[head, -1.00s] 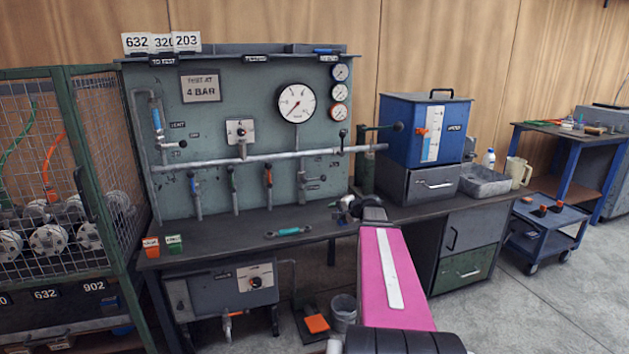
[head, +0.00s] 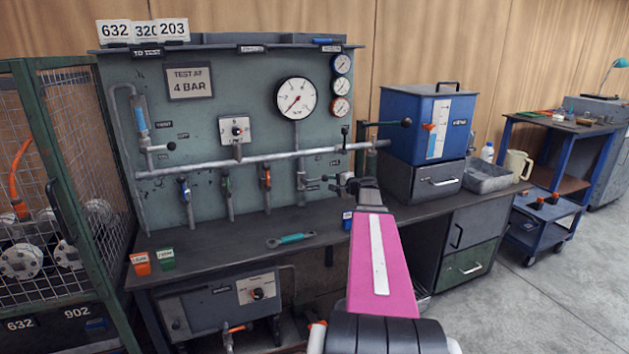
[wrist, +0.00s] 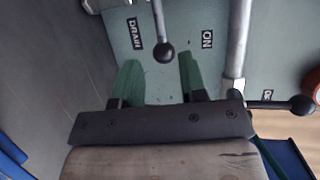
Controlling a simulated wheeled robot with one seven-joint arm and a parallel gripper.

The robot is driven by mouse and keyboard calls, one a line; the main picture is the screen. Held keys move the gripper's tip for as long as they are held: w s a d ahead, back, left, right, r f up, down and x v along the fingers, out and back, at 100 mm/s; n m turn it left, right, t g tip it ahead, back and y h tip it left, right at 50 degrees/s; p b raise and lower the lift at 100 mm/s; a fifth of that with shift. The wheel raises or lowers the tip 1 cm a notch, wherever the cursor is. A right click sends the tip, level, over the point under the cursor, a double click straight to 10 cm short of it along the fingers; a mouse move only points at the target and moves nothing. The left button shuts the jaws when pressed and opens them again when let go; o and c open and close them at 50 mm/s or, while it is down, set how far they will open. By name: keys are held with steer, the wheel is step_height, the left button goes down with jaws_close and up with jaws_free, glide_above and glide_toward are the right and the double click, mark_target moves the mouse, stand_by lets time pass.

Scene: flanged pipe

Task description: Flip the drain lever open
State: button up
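The drain lever is a thin grey rod with a black ball end (wrist: 163,52) beside the DRAIN label (wrist: 133,32) in the wrist view. In the head view it is small, low on the right of the panel, next to my gripper (head: 345,182). My gripper (wrist: 158,63) is open in the wrist view, with two green fingers spread apart. The ball appears between the fingertips in the picture, slightly past them. Nothing is between the fingers, and contact cannot be told.
A grey pipe (wrist: 238,45) and a second ball-ended lever (wrist: 270,104) lie right of the fingers in the wrist view. The blue box (head: 424,125) stands right of the panel. A teal-handled tool (head: 292,239) lies on the bench (head: 225,255).

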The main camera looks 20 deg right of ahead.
steer(key=x, duration=0.9)
steer(key=shift+w+a, duration=0.1)
steer(key=shift+w, duration=0.15)
jaws_close()
